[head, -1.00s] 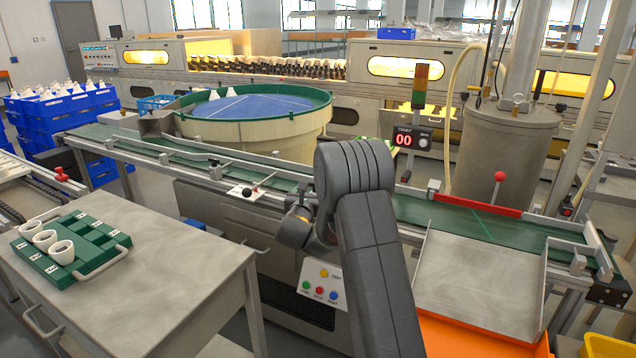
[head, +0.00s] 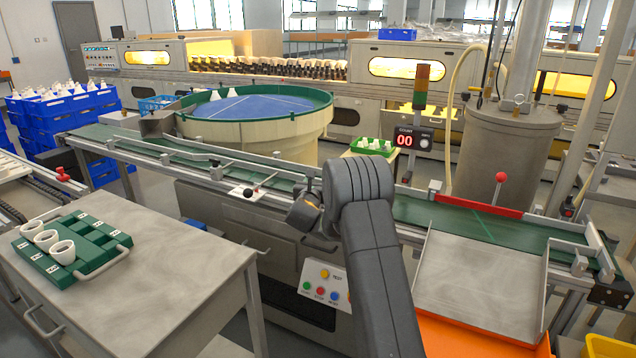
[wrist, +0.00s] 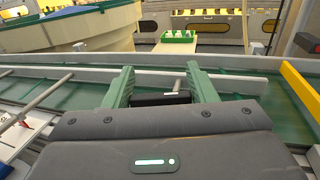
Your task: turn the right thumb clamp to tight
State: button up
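My gripper (wrist: 160,75) has two green fingers set apart over the conveyor in the wrist view. It looks open. A dark bar (wrist: 160,99) with a pale mark and a thin metal rod lies between the fingers; it seems to be the right thumb clamp. I cannot tell whether the fingers touch it, and its lower part is hidden by the gripper body. In the head view my arm hides most of this spot. Another small clamp (head: 216,171) stands on the conveyor's near edge further left.
The green conveyor belt (head: 410,208) has metal guide rails. A red-knobbed lever (head: 501,178) and a metal chute (head: 480,285) are to the right. A table (head: 150,270) stands front left.

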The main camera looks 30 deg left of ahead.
jog(key=c, duration=0.5)
jog(key=shift+o, duration=0.2)
jog(key=shift+r+m+h, duration=0.1)
jog(key=shift+m+h, duration=0.2)
jog(key=shift+h, duration=0.1)
jog(key=shift+m+t+h+p, duration=0.3)
jog(key=shift+h+p, duration=0.05)
jog(key=shift+h, duration=0.15)
jog(key=shift+d+m+t+h+p, duration=0.2)
jog(key=shift+m+h, duration=0.25)
jog(key=shift+h, duration=0.25)
jog(key=shift+d+m+t+h+p, duration=0.15)
jog(key=shift+m+h, duration=0.3)
jog(key=shift+h, duration=0.25)
jog(key=shift+a, duration=0.1)
jog(key=o, duration=1)
